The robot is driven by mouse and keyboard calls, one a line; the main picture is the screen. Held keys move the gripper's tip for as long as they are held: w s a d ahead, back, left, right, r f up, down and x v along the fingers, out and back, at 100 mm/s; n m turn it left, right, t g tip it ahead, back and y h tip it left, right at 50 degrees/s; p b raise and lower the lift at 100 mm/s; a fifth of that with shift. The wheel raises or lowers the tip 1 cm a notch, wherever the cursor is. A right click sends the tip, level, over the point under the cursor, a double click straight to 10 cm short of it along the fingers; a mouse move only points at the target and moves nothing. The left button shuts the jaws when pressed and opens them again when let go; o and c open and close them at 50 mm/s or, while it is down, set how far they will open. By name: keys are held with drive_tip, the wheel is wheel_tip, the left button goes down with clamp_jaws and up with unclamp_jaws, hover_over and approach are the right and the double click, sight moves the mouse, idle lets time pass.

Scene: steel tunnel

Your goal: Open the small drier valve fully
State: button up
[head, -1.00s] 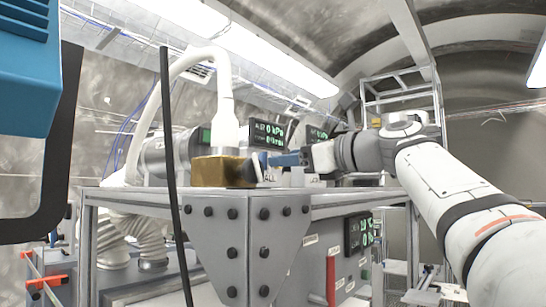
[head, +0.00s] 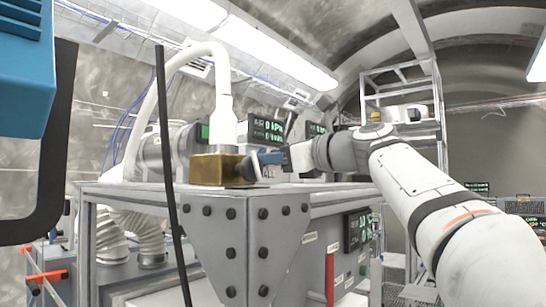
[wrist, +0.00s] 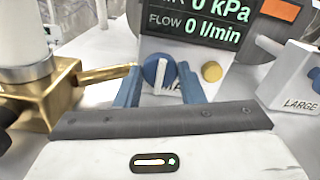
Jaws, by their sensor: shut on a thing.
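The small drier valve (wrist: 158,70) shows in the wrist view as a round blue knob with a pale bar across it, in front of a label that is partly covered. My gripper (wrist: 160,88) has its two blue fingers on either side of it and is shut on it. In the head view my gripper (head: 274,158) reaches in from the right, close to the brass block (head: 217,170). The exact finger contact and the handle's angle are hard to make out.
The brass block (wrist: 50,98) with its spout is close left of my fingers. The display (wrist: 200,22) behind reads 0 kPa and 0 l/min. A black post (head: 170,150) stands in front.

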drive_tip(key=c, duration=0.3)
drive_tip(key=shift+n, duration=2.4)
drive_tip(key=o, duration=1)
drive_tip(key=b+v, duration=0.2)
drive_tip(key=v, duration=0.4)
drive_tip(key=shift+s+d+f, duration=0.1)
drive_tip(key=shift+s+d, duration=0.1)
drive_tip(key=shift+d, duration=0.15)
drive_tip(key=shift+s+d, duration=0.35)
drive_tip(key=shift+d, duration=0.05)
